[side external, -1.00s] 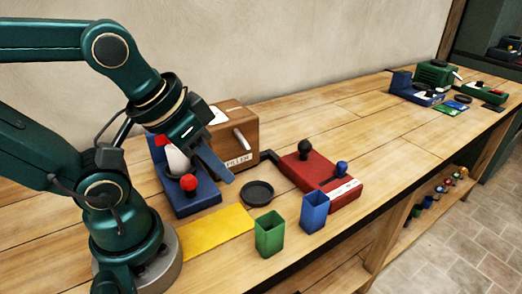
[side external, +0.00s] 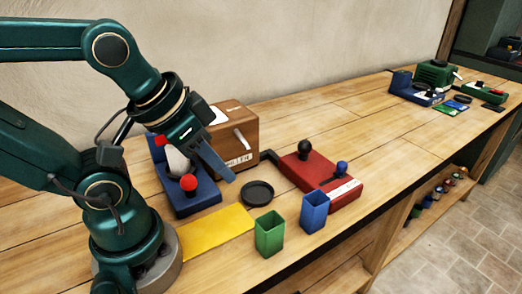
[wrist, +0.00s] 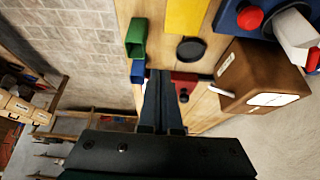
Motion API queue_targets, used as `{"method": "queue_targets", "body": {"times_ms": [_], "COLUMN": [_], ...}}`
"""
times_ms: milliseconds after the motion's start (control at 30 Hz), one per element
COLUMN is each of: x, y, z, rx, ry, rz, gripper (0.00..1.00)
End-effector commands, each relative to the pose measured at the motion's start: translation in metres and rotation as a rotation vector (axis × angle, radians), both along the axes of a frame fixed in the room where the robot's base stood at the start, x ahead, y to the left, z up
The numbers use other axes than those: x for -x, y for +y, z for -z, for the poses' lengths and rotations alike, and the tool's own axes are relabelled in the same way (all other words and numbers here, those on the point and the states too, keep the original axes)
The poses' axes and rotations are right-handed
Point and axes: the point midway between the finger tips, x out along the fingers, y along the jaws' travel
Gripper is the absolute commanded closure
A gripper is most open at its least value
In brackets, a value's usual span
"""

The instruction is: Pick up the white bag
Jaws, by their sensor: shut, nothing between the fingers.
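A white object that looks like the white bag (side external: 178,160) stands at the blue machine (side external: 197,199), partly hidden behind my gripper in the side view. In the wrist view the white bag (wrist: 295,30) shows at the top right, beside the blue machine's red knob. My gripper (side external: 229,178) is shut and empty, with its fingers in front of the wooden box and to the right of the bag. In the wrist view the fingers of my gripper (wrist: 161,76) lie together, pointing away from the bag.
A black dish (side external: 257,193), yellow mat (side external: 213,234), green bin (side external: 269,235), blue bin (side external: 314,211) and red machine (side external: 318,178) are nearby.

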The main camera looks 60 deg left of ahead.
Motion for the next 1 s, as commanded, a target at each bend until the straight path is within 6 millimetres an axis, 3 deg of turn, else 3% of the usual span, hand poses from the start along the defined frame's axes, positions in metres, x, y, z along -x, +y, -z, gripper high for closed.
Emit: {"method": "queue_targets", "body": {"times_ms": [33, 233, 267, 633, 1000], "x": [0.0, 0.0, 0.0, -0.001, -0.004], "y": [0.0, 0.0, 0.0, 0.0, 0.007], "z": [0.0, 0.0, 0.0, -0.004, -0.053], "rx": [0.0, 0.0, 0.0, 0.0, -0.004], "ry": [0.0, 0.0, 0.0, -0.003, 0.017], "rz": [0.0, 0.0, 0.0, 0.0, -0.033], "gripper": [1.0, 0.23, 0.2, 0.2, 0.2]}}
